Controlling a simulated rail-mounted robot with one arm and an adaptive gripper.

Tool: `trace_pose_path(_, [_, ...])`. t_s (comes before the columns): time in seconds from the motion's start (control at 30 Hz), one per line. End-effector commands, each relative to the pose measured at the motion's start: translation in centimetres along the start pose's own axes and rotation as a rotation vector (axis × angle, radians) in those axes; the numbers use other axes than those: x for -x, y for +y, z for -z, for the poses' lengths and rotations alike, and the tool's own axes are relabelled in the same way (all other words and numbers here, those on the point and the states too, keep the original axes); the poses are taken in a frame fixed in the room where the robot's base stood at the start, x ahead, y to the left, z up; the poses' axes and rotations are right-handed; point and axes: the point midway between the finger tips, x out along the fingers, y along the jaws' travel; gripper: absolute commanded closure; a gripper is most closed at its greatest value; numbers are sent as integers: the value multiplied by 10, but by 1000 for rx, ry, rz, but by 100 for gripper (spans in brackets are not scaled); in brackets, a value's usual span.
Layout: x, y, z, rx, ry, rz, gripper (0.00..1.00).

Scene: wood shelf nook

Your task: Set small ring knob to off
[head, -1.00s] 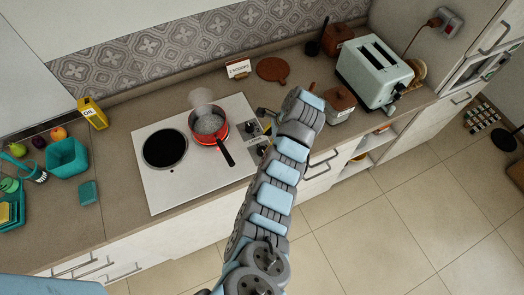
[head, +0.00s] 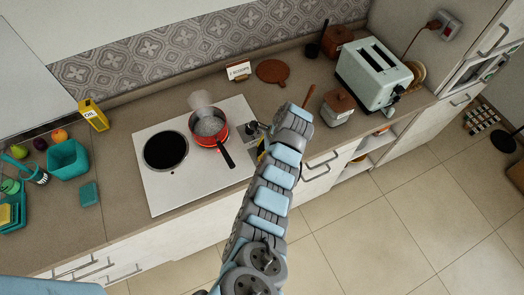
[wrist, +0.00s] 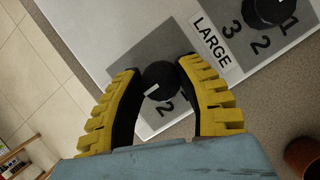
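My gripper (wrist: 159,68) has its two yellow-and-black fingers on either side of a round black knob (wrist: 160,80) with a white pointer mark. The gap between fingertips is about the knob's width; I cannot tell whether they press on it. A second black knob (wrist: 268,10) stands at upper right with 3, 2, 1 showing, beside a "LARGE" label (wrist: 211,47). In the head view my arm mostly hides the gripper at the white cooktop's (head: 185,195) right edge.
A red saucepan (head: 209,127) stands on the cooktop, its handle pointing towards the arm. A black ring (head: 165,151) is bare. A lidded canister (head: 338,105) and toaster (head: 375,75) stand to the right. An oil carton (head: 93,114) is at the left.

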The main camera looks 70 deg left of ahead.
Motion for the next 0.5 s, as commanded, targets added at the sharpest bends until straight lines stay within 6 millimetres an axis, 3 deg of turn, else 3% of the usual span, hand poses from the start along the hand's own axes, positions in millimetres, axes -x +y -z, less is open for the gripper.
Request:
trace_pose_path(0.03, [0, 0, 0, 0, 0, 0, 84])
trace_pose_path(0.1, [0, 0, 0, 0, 0, 0, 100])
trace_pose_path(0.5, [-2, 0, 0, 17, 0, -8, 100])
